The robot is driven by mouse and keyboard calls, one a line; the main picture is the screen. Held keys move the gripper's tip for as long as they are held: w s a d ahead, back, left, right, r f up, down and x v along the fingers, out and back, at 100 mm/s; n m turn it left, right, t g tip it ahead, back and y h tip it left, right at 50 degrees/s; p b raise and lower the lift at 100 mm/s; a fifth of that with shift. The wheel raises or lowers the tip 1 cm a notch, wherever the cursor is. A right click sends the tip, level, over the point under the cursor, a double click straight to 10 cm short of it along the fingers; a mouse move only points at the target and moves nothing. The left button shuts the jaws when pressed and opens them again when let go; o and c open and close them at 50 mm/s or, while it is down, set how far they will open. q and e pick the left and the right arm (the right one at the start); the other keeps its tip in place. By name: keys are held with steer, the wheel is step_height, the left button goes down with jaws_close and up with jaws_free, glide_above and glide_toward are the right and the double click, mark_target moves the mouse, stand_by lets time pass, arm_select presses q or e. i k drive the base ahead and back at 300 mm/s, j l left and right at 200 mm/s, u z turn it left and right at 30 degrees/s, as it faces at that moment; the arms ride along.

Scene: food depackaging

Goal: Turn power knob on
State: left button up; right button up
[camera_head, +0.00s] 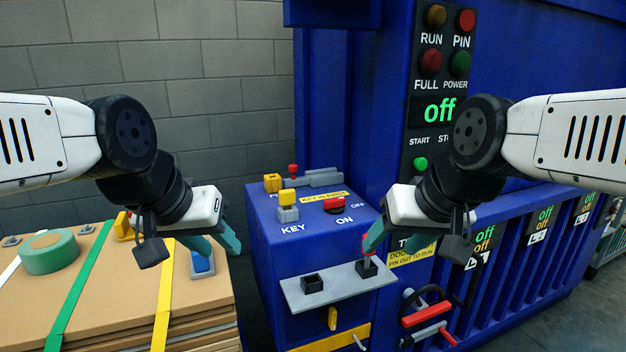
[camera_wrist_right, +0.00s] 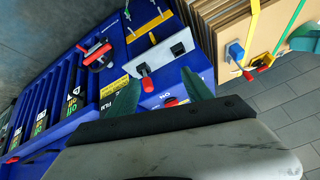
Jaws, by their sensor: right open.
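The power knob (camera_head: 334,203) is a red knob on top of the blue control box, between the ON and OFF labels. In the right wrist view the red knob (camera_wrist_right: 172,101) shows between the fingertips, and I cannot tell how far below them it is. My right gripper (camera_head: 397,242) is open and empty, to the right of the knob in the head view. My left gripper (camera_head: 213,242) is open and empty, left of the control box. The machine's display (camera_head: 440,109) reads "off" in green.
A grey shelf (camera_head: 330,290) on the box's front holds a red-topped pin (camera_head: 367,262). A cardboard stack (camera_head: 110,290) with green tape (camera_head: 50,252) lies at left. A red-handled latch (camera_head: 427,315) sits at lower right.

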mark_target(334, 206)
steer(key=i+l+u, duration=0.2)
steer(key=i+l, duration=0.2)
steer(key=l, duration=0.2)
steer(key=i+l+u, duration=0.1)
steer(key=l, duration=0.2)
steer(key=i, duration=0.05)
